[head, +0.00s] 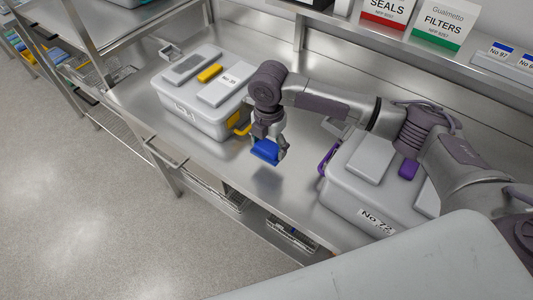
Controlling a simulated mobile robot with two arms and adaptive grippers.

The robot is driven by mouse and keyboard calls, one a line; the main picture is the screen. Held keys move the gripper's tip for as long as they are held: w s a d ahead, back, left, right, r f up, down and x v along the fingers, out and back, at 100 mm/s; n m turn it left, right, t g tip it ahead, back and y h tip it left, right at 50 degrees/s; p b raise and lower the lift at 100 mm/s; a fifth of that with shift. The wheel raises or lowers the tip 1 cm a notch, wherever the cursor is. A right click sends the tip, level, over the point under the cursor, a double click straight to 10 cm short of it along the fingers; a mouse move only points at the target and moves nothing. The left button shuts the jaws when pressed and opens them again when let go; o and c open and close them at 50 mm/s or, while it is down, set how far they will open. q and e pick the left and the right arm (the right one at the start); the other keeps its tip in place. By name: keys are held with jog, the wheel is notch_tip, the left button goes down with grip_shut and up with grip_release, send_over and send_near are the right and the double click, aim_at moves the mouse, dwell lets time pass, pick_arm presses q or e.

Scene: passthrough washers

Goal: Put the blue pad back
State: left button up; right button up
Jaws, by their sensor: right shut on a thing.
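The blue pad (264,151) is held in my right gripper (268,149), above the steel table between two lidded boxes. The gripper is shut on it, and its fingers hide part of it. My right arm reaches in from the right, over the right-hand box. My left gripper is not in view.
A grey box (190,118) with a yellow latch and yellow pad stands left of the gripper. Another grey box (345,200), labelled No 72 with purple parts, stands right. The bare steel table (285,190) lies between them.

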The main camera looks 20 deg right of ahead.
aim_at(269, 166)
jog(key=f, duration=0.2)
jog(key=shift+s+f, duration=0.3)
jog(key=shift+s, duration=0.1)
jog(key=f, duration=0.2)
jog(key=f+p, duration=0.1)
jog(key=shift+w+f, duration=0.25)
jog(key=shift+f, duration=0.15)
jog(key=o, duration=1)
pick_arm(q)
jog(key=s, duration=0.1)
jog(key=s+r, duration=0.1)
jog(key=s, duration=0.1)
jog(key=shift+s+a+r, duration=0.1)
